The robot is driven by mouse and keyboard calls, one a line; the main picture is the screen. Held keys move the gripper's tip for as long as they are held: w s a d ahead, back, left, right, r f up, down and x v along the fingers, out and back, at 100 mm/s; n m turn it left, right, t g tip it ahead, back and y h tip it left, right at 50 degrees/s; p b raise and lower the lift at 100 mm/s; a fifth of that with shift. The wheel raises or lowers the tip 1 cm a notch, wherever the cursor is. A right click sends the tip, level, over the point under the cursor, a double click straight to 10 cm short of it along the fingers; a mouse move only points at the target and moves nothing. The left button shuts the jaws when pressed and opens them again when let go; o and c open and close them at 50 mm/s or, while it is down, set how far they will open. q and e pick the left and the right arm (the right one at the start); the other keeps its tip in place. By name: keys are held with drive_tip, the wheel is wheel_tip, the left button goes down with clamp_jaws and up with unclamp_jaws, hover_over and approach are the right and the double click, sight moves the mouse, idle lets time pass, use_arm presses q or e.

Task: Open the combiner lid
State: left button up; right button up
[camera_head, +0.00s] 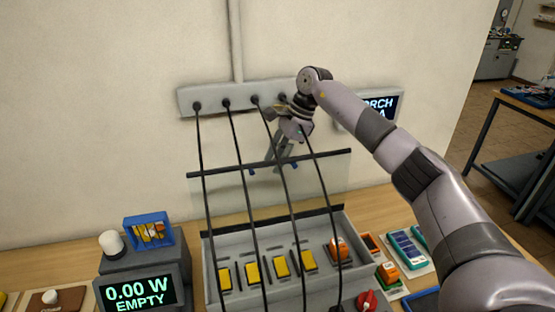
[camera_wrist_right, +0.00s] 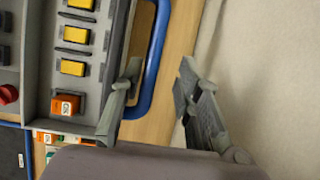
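The combiner (camera_head: 215,257) is a grey open box on the bench with yellow blocks and one orange block inside. Its clear lid (camera_head: 225,195) stands raised at the box's back edge, with a dark bar along its top. Blue handle ends show below that bar; in the right wrist view the blue handle (camera_wrist_right: 158,45) is a rounded loop. My right gripper (camera_head: 283,160) is behind the lid's top edge, partly hidden by the bar. In the right wrist view its fingers (camera_wrist_right: 158,88) are apart, with the handle beside the left finger; contact is unclear. My left gripper is out of view.
Several black cables (camera_head: 207,165) hang from a grey wall strip (camera_head: 215,96) across the lid and box. A display reading 0.00 W EMPTY (camera_head: 140,292) stands left. A red knob (camera_head: 367,299) and small modules (camera_head: 408,249) are on the right. The wall is close behind.

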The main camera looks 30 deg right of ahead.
drive_tip(key=v, duration=1.2)
drive_tip(key=shift+s+r, duration=0.1)
drive_tip(key=shift+r, duration=0.05)
